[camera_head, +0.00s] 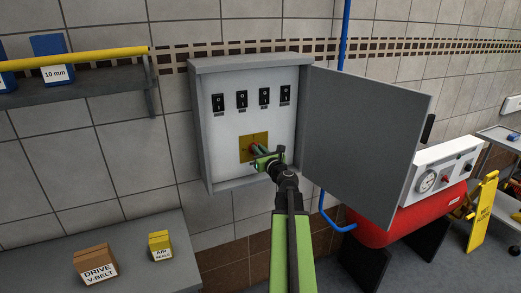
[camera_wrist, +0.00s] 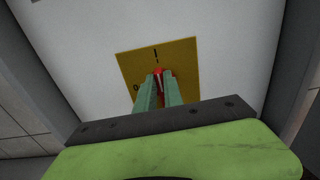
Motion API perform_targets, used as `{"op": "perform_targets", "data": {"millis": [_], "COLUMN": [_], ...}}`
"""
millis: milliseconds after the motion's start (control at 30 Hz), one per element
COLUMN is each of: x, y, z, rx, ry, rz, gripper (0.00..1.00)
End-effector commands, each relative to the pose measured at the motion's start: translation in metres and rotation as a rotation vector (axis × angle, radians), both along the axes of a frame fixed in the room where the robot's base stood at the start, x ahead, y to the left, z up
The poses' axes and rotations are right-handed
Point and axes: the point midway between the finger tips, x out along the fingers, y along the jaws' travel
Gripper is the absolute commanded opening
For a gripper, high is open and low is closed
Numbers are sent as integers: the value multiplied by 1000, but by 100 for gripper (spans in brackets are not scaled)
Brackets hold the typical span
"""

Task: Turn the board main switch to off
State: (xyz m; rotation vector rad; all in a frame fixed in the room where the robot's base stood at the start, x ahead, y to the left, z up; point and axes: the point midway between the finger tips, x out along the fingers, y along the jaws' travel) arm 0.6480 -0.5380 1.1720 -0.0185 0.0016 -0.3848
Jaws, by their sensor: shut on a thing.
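The main switch is a red knob (camera_wrist: 160,72) on a yellow plate (camera_head: 245,151) low on the board's panel. In the wrist view the yellow plate (camera_wrist: 190,59) shows an "I" mark at the top and a "0" at the left. My gripper (camera_head: 258,150) reaches the plate from the front right. In the wrist view my gripper (camera_wrist: 159,82) has both green fingers around the red knob, shut on it. The fingers hide most of the knob, so I cannot tell its exact angle.
The grey board cabinet (camera_head: 203,135) is open, its door (camera_head: 365,140) swung out to the right of my arm. Several black rocker switches (camera_head: 241,99) sit above the plate. A red compressor (camera_head: 395,215) stands at the right, a bench (camera_head: 130,240) with boxes at the lower left.

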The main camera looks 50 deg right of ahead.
Motion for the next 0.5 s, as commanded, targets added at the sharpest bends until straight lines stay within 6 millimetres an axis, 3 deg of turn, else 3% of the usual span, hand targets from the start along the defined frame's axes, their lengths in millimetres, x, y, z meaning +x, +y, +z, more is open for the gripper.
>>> {"op": "perform_targets", "data": {"millis": [500], "x": [-1], "y": [5], "z": [-3], "rx": [-332], "ry": [139], "rz": [-7], "gripper": [0]}}
